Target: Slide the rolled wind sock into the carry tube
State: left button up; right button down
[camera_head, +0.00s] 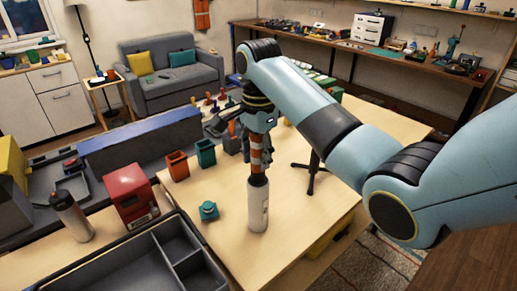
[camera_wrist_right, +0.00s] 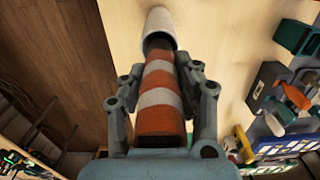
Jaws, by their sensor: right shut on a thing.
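The rolled wind sock (camera_head: 257,158) is striped orange and white and stands close to upright in my right gripper (camera_head: 259,163). The white carry tube (camera_head: 258,209) stands upright on the light wooden table, directly below the sock. A dark band lies between the stripes and the white tube; I cannot tell whether it belongs to the sock or the tube, or how far the sock is inside. In the right wrist view the sock (camera_wrist_right: 161,98) lies between the fingers of my right gripper (camera_wrist_right: 160,82), shut on it, with the tube (camera_wrist_right: 159,26) beyond its far end. My left gripper is not in view.
A teal object (camera_head: 208,211) sits left of the tube. Orange (camera_head: 178,166) and teal (camera_head: 206,153) bins stand behind it. A black stand (camera_head: 311,177) is to the right. A dark tray (camera_head: 160,262) lies at the front left.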

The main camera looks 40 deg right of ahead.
aim_at(259, 174)
jog(key=shift+f+b, duration=0.3)
jog(key=shift+f, duration=2.3)
jog(key=shift+s+a+f, duration=0.1)
jog(key=shift+s, duration=0.1)
jog(key=shift+f, duration=0.15)
jog(key=c, duration=1.3)
grip_release()
jog(key=shift+s, duration=0.1)
jog(key=o, duration=0.4)
jog(key=shift+f, duration=0.1)
jog(key=shift+w, duration=0.2)
